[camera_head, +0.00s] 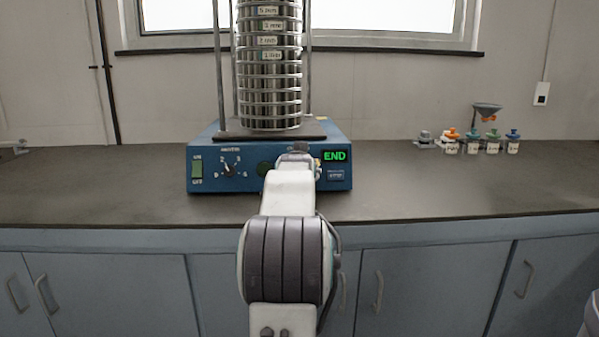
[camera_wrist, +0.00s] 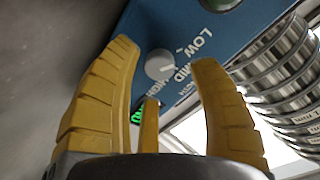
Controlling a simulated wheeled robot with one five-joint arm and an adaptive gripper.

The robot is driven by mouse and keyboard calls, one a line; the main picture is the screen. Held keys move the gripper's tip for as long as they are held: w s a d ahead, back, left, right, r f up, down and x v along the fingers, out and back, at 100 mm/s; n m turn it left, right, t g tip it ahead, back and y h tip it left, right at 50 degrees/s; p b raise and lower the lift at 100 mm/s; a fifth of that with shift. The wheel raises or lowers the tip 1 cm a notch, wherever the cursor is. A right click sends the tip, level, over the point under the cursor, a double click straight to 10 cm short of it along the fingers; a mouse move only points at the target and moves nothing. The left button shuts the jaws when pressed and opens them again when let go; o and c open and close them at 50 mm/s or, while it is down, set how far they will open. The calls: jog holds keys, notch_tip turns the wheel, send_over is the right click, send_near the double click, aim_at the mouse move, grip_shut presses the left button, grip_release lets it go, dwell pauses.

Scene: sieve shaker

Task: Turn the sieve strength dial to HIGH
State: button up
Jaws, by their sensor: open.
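The blue sieve shaker (camera_head: 270,180) stands on the counter with a tall stack of metal sieves (camera_head: 270,70) on top. In the wrist view, the grey round strength dial (camera_wrist: 158,64) sits on the blue panel (camera_wrist: 165,20), with the words LOW, MID and HIGH around it. A small pale mark shows on its edge near MID; its exact setting is hard to tell. My gripper (camera_wrist: 166,54) is open, its yellow fingers spread to either side of the dial in the picture; contact cannot be told. In the head view my arm hides the dial.
The counter (camera_head: 420,185) between is clear.

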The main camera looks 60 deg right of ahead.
jog(key=shift+x, duration=1.6)
jog(key=shift+c, duration=0.4)
jog(key=shift+a, duration=0.1)
grip_shut()
